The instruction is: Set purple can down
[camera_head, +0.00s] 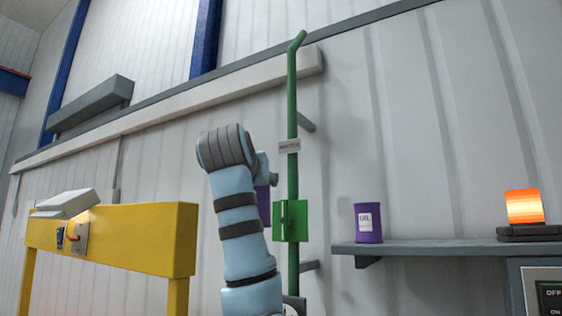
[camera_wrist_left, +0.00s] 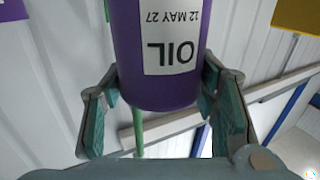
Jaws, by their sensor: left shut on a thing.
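A purple can (camera_wrist_left: 155,92) with a white label reading "OIL" and "12 MAY 27" fills the upper middle of the left wrist view. The label appears upside down there. My left gripper (camera_wrist_left: 160,78) is shut on this can, with a finger on each side. In the head view my left arm rises in the middle and hides most of the gripper; a strip of purple can (camera_head: 264,203) shows just right of the arm. Another purple can (camera_head: 368,223) with a white label stands upright on the grey shelf (camera_head: 440,249) at the right. My right gripper is in neither view.
A green post (camera_head: 292,180) with a bracket and a small sign stands right beside my arm. A yellow frame (camera_head: 130,236) is at the left. An orange lamp (camera_head: 524,206) sits on the shelf's right end; the shelf between can and lamp is clear.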

